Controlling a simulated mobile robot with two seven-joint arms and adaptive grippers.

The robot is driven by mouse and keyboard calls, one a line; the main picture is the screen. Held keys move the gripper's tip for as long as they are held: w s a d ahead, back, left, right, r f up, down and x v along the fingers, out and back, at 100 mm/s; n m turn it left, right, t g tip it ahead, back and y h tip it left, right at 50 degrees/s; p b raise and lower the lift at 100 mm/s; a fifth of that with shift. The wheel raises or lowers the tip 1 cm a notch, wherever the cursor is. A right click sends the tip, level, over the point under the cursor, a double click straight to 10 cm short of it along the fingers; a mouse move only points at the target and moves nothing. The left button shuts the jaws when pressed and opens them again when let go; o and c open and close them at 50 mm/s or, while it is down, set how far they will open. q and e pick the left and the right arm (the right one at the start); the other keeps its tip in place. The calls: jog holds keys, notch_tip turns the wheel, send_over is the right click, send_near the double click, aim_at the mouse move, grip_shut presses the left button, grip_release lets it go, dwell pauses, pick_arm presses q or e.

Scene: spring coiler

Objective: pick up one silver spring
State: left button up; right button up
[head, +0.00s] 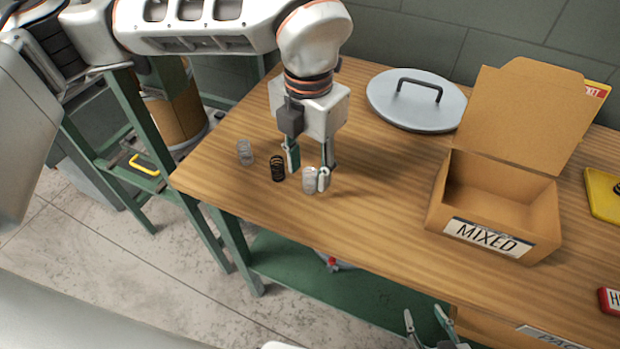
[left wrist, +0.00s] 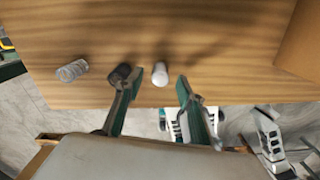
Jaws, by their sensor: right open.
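Three small upright coils stand in a row near the left front of the wooden table. A grey see-through silver spring (head: 245,152) is at the left end, and it also shows in the left wrist view (left wrist: 72,70). A black spring (head: 277,168) is in the middle (left wrist: 120,74). A pale, whitish spring (head: 310,180) is at the right end (left wrist: 160,74). My left gripper (head: 308,168) points down and is open, its fingers on either side of the pale spring; in the wrist view (left wrist: 160,82) gaps show beside it. My right gripper (head: 430,325) is open and empty, low in front of the table.
An open cardboard box labelled MIXED (head: 500,205) stands on the table (head: 370,220) to the right. A round grey lid with a handle (head: 415,105) lies behind. A yellow tray (head: 604,195) is at the right edge. The table between springs and box is clear.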

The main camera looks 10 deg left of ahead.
pick_arm(q)
notch_tip(320, 180, down, 3)
jog(key=shift+r, duration=0.1)
grip_shut()
